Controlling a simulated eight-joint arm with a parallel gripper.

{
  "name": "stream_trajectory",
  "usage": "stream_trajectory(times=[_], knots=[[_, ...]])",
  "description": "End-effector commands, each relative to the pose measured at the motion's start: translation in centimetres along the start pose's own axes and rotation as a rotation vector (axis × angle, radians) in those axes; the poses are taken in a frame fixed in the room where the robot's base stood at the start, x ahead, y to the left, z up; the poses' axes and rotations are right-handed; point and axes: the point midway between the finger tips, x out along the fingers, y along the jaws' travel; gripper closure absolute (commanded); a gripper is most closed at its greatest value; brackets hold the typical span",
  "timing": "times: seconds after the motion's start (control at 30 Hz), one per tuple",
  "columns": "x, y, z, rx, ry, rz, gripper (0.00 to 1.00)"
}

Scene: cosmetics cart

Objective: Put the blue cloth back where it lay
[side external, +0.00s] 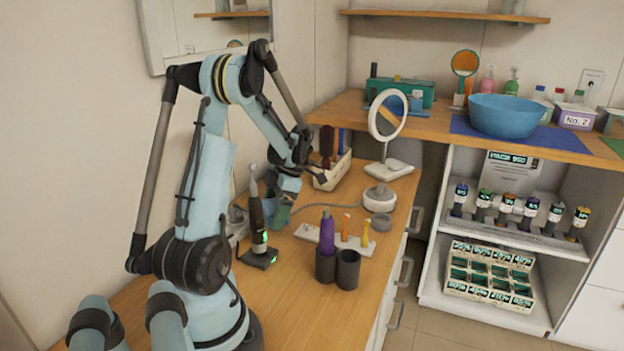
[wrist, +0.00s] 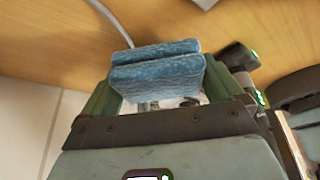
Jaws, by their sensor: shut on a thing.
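The blue cloth (wrist: 157,72) looks like a folded, textured pad in the wrist view. It sits between the two green fingers of my gripper (wrist: 158,88), which is shut on it. Wooden counter shows beyond the cloth. In the side external view my gripper (side external: 280,214) points down low over the counter, beside the dark upright device on its base. I cannot tell whether the cloth touches the counter.
The dark device (side external: 257,225) stands close left of my gripper. A white tray (side external: 310,233), dark cups (side external: 347,270), a round mirror (side external: 388,115) and a white bin (side external: 332,172) stand nearby. A grey cable (side external: 318,206) crosses the wooden counter (side external: 298,312). The counter's front is clear.

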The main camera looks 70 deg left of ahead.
Motion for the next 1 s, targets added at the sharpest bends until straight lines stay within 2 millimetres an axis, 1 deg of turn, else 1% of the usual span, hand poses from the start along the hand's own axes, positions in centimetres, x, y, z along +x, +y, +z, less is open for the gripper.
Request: stream_trajectory(times=[0.2,0.23,0.27,0.53,0.67,0.77,1.0], knots=[[0.3,0.0,0.1,0.0,0.0,0.0,0.5],[0.3,0.0,0.1,0.0,0.0,0.0,0.03],[0.3,0.0,0.1,0.0,0.0,0.0,0.0],[0.2,0.0,0.1,0.0,0.0,0.0,0.0],[-0.8,0.0,-0.3,0.0,0.0,0.0,0.0],[-2.2,0.0,-0.3,0.001,0.0,0.0,0.0],[-6.6,0.0,-0.3,0.002,0.001,-0.001,0.0]])
